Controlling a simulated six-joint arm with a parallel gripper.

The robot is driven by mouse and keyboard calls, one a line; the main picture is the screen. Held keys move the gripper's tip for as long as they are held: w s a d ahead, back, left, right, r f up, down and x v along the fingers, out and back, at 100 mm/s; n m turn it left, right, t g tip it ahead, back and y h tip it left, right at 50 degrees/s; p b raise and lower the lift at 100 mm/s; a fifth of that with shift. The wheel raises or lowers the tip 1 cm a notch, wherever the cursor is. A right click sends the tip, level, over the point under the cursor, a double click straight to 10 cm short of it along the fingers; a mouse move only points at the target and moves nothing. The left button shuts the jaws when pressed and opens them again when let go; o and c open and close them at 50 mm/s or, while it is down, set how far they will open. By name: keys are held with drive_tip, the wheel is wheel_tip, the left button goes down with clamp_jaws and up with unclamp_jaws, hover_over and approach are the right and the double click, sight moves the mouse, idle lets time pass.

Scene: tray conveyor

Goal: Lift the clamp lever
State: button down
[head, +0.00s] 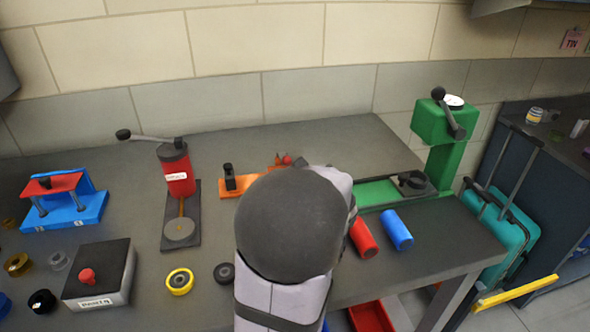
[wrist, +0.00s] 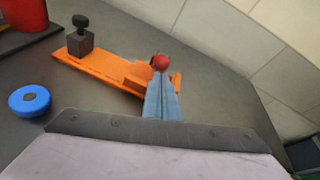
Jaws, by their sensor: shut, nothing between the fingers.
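The clamp has a long orange base (wrist: 85,62) with a dark block and black knob (wrist: 81,38) at its left end. Its red ball (wrist: 160,61), which looks like the lever's knob, shows just beyond my fingertips. My gripper (wrist: 161,80) is shut and empty, its bluish fingers pointing at the clamp's right end. They overlap the orange parts in the picture, and I cannot tell if they touch. In the head view the orange base (head: 229,191) and the red ball (head: 287,160) show behind my arm, which hides the rest of the clamp and my gripper.
A red press (head: 176,170) stands left of the clamp, a green press (head: 440,150) to the right. Red (head: 363,238) and blue (head: 396,230) cylinders lie right of my arm. A blue ring (wrist: 29,100) lies near the clamp. A button box (head: 98,275) sits front left.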

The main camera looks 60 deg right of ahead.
drive_tip(key=shift+r+p, duration=0.25)
drive_tip(key=shift+p, duration=0.2)
drive_tip(key=w+d+r+g+y+p, duration=0.1)
drive_tip(key=r+p, duration=0.1)
drive_tip(key=p, duration=0.6)
drive_tip(key=w+d+r+g+y+p, duration=0.1)
drive_tip(key=w+d+r+p, duration=0.1)
drive_tip(key=p, duration=0.6)
drive_tip(key=w+d+r+g+y+p, duration=0.1)
drive_tip(key=r+p, duration=0.3)
drive_tip(key=p, duration=0.4)
drive_tip(key=shift+w+d+r+g+y, duration=0.15)
drive_tip(key=shift+w+d+g+y, duration=0.15)
drive_tip(key=shift+w+d+g, duration=0.2)
drive_tip(key=shift+w+d+r+p, duration=0.25)
drive_tip(key=shift+w+d+p, duration=0.5)
drive_tip(key=shift+w+d, duration=0.25)
drive_tip(key=shift+w+r, duration=0.1)
